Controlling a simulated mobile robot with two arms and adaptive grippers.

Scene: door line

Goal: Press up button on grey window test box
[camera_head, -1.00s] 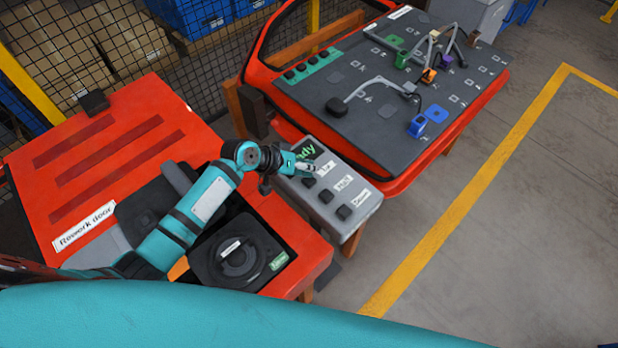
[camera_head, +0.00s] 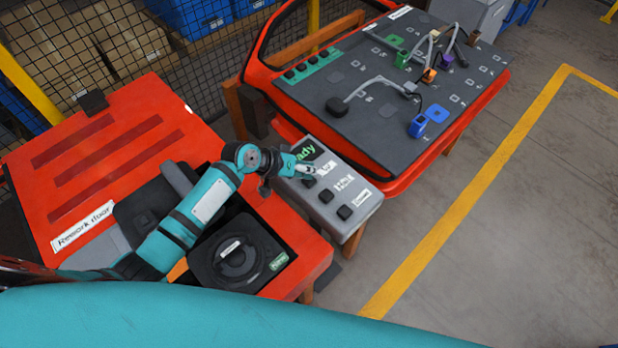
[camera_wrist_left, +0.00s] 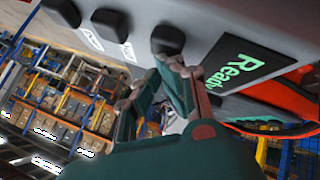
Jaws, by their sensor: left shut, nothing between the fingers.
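The grey window test box (camera_head: 362,212) stands between the red table and the door panel. Its top has a dark screen with green "Ready" text, partly covered by my gripper in the head view, and a row of three black buttons with white labels beside them. The button nearest the screen (camera_head: 309,183) also shows in the left wrist view (camera_wrist_left: 167,39); I take it as the up button, though its label is too blurred to read. My left gripper (camera_head: 315,171) is shut and empty, its fingertips (camera_wrist_left: 172,62) close to that button. I cannot tell whether they touch. My right gripper is out of view.
The red table labelled "Rework door" (camera_head: 130,130) lies under my left arm, with a black round device (camera_head: 238,258) on it. Beyond the box is a red door with a dark panel (camera_head: 375,120) carrying cables and coloured connectors. Open floor lies to the right.

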